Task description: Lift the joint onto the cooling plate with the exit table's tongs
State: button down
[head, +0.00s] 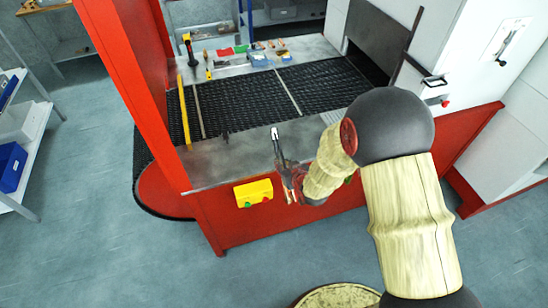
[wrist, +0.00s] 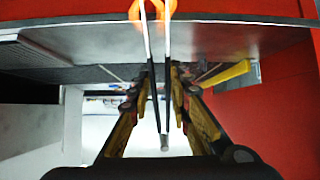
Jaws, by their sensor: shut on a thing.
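My gripper (head: 288,178) is at the front edge of the grey metal table (head: 230,160), shut on a pair of tongs (head: 277,146). In the wrist view, the gripper's yellow-and-black fingers (wrist: 160,95) close around the two slim arms of the tongs (wrist: 152,60). The tongs' far ends run to the top of the picture, where a bright orange glow (wrist: 172,7) shows on both sides; I cannot tell whether it is the joint. A pale ribbed plate (head: 333,116) lies at the table's right; I cannot tell whether it is the cooling plate.
The black mesh belt (head: 325,85) runs behind the table from a dark opening (head: 374,47). A small dark upright piece (head: 225,137) stands near the belt's edge. A yellow button box (head: 253,193) is on the red front. Small tools lie on the far ledge (head: 228,67).

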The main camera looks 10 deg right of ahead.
jog(key=s+d+f+m+h+b, duration=0.1)
jog(key=s+d+f+b, duration=0.2)
jog(key=f+b, duration=0.4)
jog(key=s+d+f+m+h+b, duration=0.1)
jog(key=s+d+f+b, duration=0.3)
jog(key=f+b, duration=0.4)
notch_tip(320, 180, down, 3)
jog(key=shift+d+r, duration=0.2)
jog(key=shift+d, duration=0.3)
jog(key=shift+w+d, duration=0.1)
